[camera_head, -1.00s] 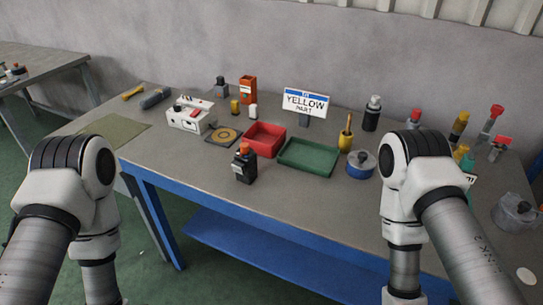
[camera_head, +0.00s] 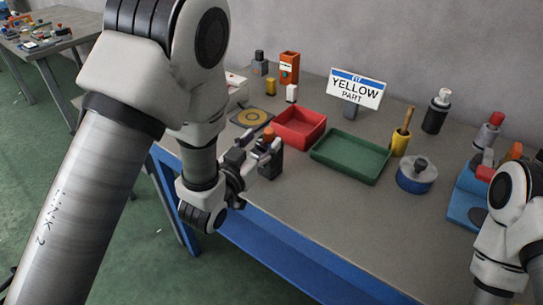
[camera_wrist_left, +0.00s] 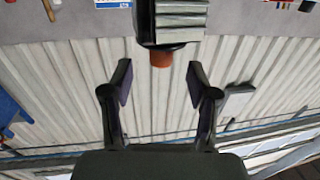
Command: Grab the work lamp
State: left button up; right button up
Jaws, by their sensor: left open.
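The likely work lamp is a small black upright body with an orange top (camera_head: 270,160), standing near the table's front edge. In the left wrist view its black body with a grey ribbed face (camera_wrist_left: 180,22) is at the top, the orange top pointing down toward the fingers. My left gripper (camera_head: 254,152) is just left of the lamp in the head view. In the left wrist view the open fingers (camera_wrist_left: 159,80) stand either side of an empty gap, with the orange top just beyond the tips. My right gripper is out of view.
Behind the lamp are a red tray (camera_head: 299,127) and a green tray (camera_head: 350,157). A yellow cup (camera_head: 400,143), a blue tin (camera_head: 416,176) and a sign reading YELLOW PART (camera_head: 356,90) stand further right. The front table strip right of the lamp is clear.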

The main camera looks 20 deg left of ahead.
aim_at(266, 136)
pick_arm(q)
jog(key=w, duration=0.4)
jog(key=shift+w+d+p, duration=0.15)
jog(key=shift+d+p, duration=0.2)
jog(key=shift+p, duration=0.05)
grip_shut()
jog(key=shift+w, duration=0.1)
